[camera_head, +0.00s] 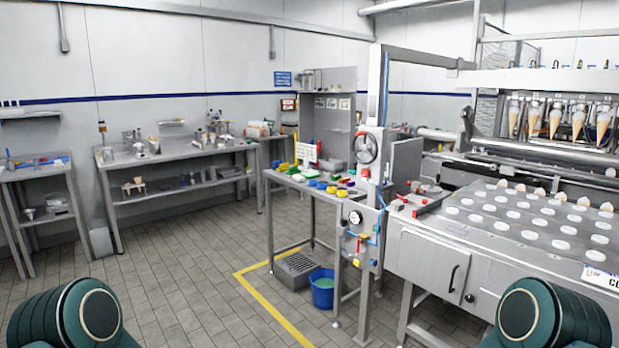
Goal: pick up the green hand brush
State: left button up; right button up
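Several small coloured items lie on a steel table (290,180) in the middle of the view. Among them are green pieces (299,178) near the left part of the tabletop, beside yellow, blue and red ones. They are too small and far off to tell which, if any, is the green hand brush. Both my grippers are out of view. Only rounded dark green parts of my arms show at the bottom left and bottom right corners, far from the table.
A blue bucket (321,288) and a grey crate (297,270) stand on the floor under the table. A yellow floor line (272,308) runs in front. A large cone machine (490,265) fills the right. Steel benches (170,152) line the left wall. The tiled floor (190,270) between is clear.

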aim_at(293, 170)
jog(key=i+j+u, duration=0.3)
jog(key=i, duration=0.6)
jog(key=i+u, duration=0.35)
jog(key=i, duration=1.3)
jog(key=i+j+z, duration=0.15)
jog(key=i, duration=0.6)
jog(key=i+j+z, duration=0.1)
jog(key=i+z, duration=0.4)
jog(key=i+j+z, duration=0.3)
jog(key=z, duration=0.2)
jog(key=i+j+z, duration=0.65)
jog(key=j+z, duration=0.35)
jog(key=i+j+z, duration=0.15)
jog(key=j+z, duration=0.35)
jog(key=j, duration=0.15)
